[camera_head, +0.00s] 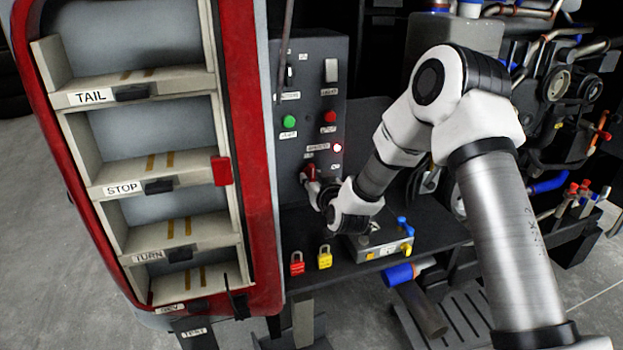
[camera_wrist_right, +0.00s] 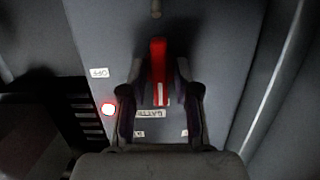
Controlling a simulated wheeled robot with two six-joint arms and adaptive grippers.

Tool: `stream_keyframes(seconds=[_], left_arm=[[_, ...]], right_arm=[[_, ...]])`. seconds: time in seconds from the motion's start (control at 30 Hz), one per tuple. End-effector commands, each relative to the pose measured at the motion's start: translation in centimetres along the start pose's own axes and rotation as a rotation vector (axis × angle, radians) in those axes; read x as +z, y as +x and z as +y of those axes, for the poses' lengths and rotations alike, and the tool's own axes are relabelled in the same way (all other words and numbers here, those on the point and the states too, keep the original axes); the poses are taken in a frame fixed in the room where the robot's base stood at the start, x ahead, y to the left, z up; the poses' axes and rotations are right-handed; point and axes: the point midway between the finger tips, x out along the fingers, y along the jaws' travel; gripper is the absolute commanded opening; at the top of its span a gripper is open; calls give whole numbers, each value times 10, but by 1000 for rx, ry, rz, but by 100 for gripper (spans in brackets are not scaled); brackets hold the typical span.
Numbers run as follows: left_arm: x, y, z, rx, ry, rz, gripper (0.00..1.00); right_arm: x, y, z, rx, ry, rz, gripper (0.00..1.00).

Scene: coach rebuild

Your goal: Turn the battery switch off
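The battery switch has a red handle (camera_wrist_right: 158,72) on a dark grey panel, with a white stripe pointing at a partly hidden label that starts "BATTE". In the head view the red handle (camera_head: 309,173) shows beside my right gripper (camera_head: 318,188), which partly covers it. In the right wrist view the fingers of my right gripper (camera_wrist_right: 159,88) stand on both sides of the handle, with narrow dark gaps; contact is not clear. An OFF label (camera_wrist_right: 99,72) is left of the handle. A red indicator light (camera_wrist_right: 109,109) glows nearby. My left gripper is not in view.
The panel (camera_head: 310,75) also carries a green button (camera_head: 290,122), a red button (camera_head: 329,117) and toggles. Red and yellow padlocks (camera_head: 324,257) lie on the dark bench below. A red-framed shelf unit (camera_head: 245,150) stands close on the left. Engine parts (camera_head: 560,90) crowd the right.

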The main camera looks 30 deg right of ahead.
Motion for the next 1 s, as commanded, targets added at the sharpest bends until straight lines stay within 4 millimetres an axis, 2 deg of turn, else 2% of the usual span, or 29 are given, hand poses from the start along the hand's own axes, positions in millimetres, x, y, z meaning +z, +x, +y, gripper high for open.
stream_keyframes(seconds=[0.33,1.0], left_arm=[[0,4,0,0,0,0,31],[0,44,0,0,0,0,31]], right_arm=[[1,0,0,-4,24,1,0],[2,1,2,-96,472,3,0]])
